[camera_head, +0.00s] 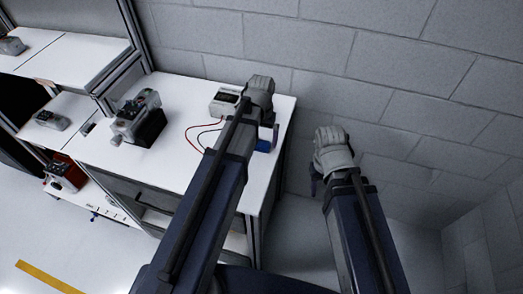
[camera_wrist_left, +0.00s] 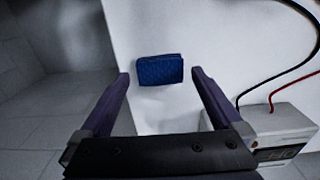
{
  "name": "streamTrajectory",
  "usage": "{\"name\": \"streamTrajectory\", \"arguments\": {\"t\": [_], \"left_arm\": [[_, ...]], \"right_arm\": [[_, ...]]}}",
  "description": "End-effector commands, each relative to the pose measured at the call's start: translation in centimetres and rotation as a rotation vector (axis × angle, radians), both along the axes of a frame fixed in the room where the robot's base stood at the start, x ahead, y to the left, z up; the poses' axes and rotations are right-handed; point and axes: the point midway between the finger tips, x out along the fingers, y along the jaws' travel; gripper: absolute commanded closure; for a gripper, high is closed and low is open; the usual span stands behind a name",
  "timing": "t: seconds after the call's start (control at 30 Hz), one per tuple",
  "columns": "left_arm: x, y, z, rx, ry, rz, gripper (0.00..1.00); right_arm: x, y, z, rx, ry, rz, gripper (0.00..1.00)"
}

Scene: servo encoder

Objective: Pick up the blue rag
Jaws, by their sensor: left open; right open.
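The blue rag (camera_wrist_left: 160,69) is a small, dark blue quilted rectangle lying flat on the white worktop, near its edge. In the left wrist view it shows between the two fingertips. In the head view only part of the rag (camera_head: 263,146) shows past my left arm. My left gripper (camera_wrist_left: 161,75) is open and empty, above the worktop and pointing down toward the rag; the exact gap cannot be told. My right gripper (camera_head: 314,184) is off the right side of the bench, away from the rag, and mostly hidden by its own wrist.
A white meter box (camera_head: 224,101) with red and black leads stands beside the left gripper; the box also shows in the left wrist view (camera_wrist_left: 270,130). A grey device (camera_head: 138,117) stands further left on the white worktop (camera_head: 180,90). A block wall (camera_head: 330,45) closes the back.

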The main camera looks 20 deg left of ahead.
Motion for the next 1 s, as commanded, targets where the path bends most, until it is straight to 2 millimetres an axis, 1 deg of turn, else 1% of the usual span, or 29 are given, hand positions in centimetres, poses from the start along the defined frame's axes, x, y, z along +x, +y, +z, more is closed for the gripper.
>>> {"name": "streamTrajectory", "arguments": {"t": [0.03, 0.1, 0.37, 0.4, 1.0], "left_arm": [[0.05, 0.02, -1.25, 0.000, 0.000, 0.000, 0.00], [0.05, 0.03, -1.69, 0.000, 0.001, 0.000, 0.00], [0.04, 0.04, -1.58, 0.001, 0.001, 0.000, 0.00], [0.05, 0.04, -1.58, 0.001, 0.001, 0.000, 0.02], [0.05, 0.03, -1.59, 0.001, 0.001, -0.001, 0.70]], "right_arm": [[0.00, 0.00, -1.25, 0.000, 0.000, 0.000, 0.50], [0.00, 0.00, -1.69, 0.000, 0.000, 0.000, 0.50], [0.00, 0.00, -1.58, 0.000, 0.000, 0.000, 0.50], [0.00, 0.00, -1.58, 0.000, 0.000, 0.000, 0.50], [0.00, 0.00, -1.59, 0.000, 0.000, 0.000, 0.50]]}}
